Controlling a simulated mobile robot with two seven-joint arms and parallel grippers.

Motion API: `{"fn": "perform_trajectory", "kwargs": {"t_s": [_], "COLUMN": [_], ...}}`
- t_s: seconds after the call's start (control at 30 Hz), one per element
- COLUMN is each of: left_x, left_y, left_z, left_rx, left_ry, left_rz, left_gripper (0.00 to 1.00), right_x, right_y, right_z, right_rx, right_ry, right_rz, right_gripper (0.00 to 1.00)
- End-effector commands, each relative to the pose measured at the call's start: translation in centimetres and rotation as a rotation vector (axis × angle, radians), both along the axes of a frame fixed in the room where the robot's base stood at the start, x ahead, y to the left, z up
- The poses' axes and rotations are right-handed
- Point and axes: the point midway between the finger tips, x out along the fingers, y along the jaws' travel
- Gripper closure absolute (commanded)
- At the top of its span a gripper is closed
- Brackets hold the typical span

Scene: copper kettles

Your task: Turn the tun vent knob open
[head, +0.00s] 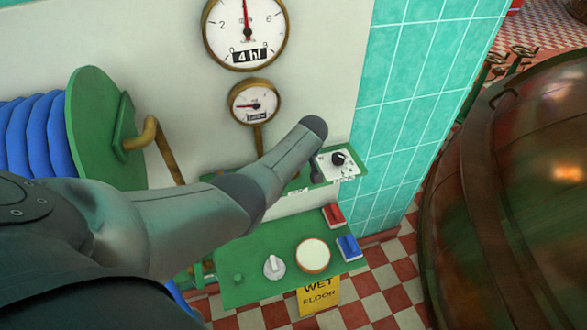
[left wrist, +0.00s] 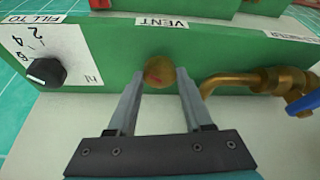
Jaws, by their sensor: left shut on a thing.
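The vent knob (left wrist: 159,64) is a round brass knob with a short slanted red mark on its face. It sits on a green panel (left wrist: 215,45) under a label reading VENT (left wrist: 161,23), in the left wrist view. My left gripper (left wrist: 160,77) is shut on the knob, with one finger on each side of it. In the head view my left arm reaches in from the left across the wall, and it hides the knob and the fingers. My right gripper is in neither view.
A black FILL TO dial (left wrist: 46,73) is left of the knob; a brass tap (left wrist: 250,80) with a blue handle (left wrist: 304,102) is close on the right. Two gauges (head: 246,30) hang above, a blue hose reel (head: 95,125) left. A copper vessel (head: 510,190) stands right.

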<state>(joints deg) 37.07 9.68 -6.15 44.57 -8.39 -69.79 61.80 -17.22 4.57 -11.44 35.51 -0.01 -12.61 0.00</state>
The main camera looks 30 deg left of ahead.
Motion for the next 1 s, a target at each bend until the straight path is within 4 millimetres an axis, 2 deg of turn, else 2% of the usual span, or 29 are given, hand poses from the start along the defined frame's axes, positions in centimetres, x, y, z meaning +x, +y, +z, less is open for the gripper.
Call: {"fn": "perform_trajectory", "kwargs": {"t_s": [0.3,0.77,0.8,1.0], "left_x": [0.08,0.04,0.04,0.04], "left_y": [-0.05,0.01,0.01,0.02], "left_z": [-0.04,-0.01,-0.01,-0.01], "left_rx": [0.0,-0.001,-0.001,0.0], "left_ry": [-0.001,0.0,0.0,-0.001], "left_rz": [0.093,0.107,0.107,0.106], "left_gripper": [1.0,1.0,0.46,0.23], "right_x": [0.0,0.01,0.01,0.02], "right_y": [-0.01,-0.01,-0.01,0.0], "right_z": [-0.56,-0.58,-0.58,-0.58], "right_rx": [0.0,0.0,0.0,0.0], "right_ry": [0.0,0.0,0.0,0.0], "right_rz": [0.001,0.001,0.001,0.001], "right_gripper": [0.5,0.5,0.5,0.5]}}
